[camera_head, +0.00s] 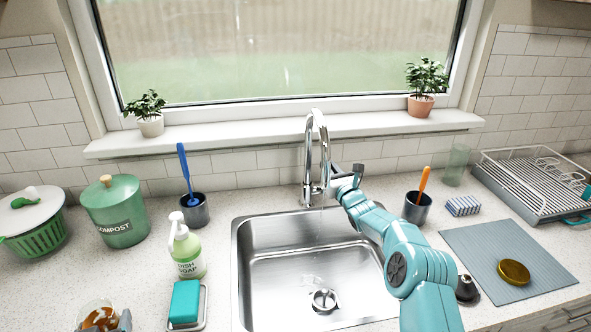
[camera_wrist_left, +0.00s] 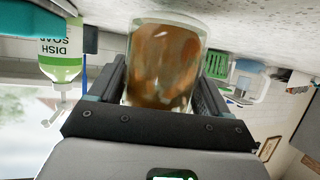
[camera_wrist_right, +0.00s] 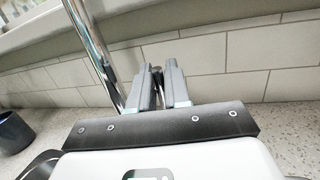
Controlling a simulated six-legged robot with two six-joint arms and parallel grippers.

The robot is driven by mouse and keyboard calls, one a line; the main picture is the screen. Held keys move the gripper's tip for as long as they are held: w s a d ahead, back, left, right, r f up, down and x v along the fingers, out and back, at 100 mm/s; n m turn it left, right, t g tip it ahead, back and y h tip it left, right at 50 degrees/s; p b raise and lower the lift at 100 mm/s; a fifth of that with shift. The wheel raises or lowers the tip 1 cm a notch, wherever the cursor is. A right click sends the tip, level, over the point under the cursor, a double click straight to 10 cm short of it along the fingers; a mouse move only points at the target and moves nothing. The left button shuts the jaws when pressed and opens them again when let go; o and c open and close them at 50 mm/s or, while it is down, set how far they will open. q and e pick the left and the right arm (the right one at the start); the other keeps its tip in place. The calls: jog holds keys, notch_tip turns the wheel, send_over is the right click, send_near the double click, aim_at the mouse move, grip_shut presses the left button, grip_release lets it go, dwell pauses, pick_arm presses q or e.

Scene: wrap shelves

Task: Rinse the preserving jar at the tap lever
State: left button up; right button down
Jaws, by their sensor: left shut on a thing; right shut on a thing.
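The preserving jar (camera_head: 97,313) is at the bottom left of the head view, partly cut off. It is clear glass with brown residue inside. My left gripper (camera_head: 104,326) is shut around it, and the jar (camera_wrist_left: 163,62) fills the middle of the left wrist view. The chrome tap (camera_head: 313,150) stands behind the sink. My right gripper (camera_head: 347,177) is at the tap's right side, shut on the tap lever (camera_wrist_right: 156,72), which is mostly hidden between the fingers. A faint thin streak, seemingly water, shows below the spout.
The steel sink (camera_head: 250,290) is empty, with small wet-looking marks near the drain. Dish soap (camera_head: 187,253) and a teal sponge (camera_head: 185,302) stand between jar and sink. A compost bin (camera_head: 115,212) is at left.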

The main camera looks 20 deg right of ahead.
jog(key=c, duration=1.3)
grip_release()
jog(key=shift+a, duration=0.1)
pick_arm(q)
jog(key=shift+d, duration=0.1)
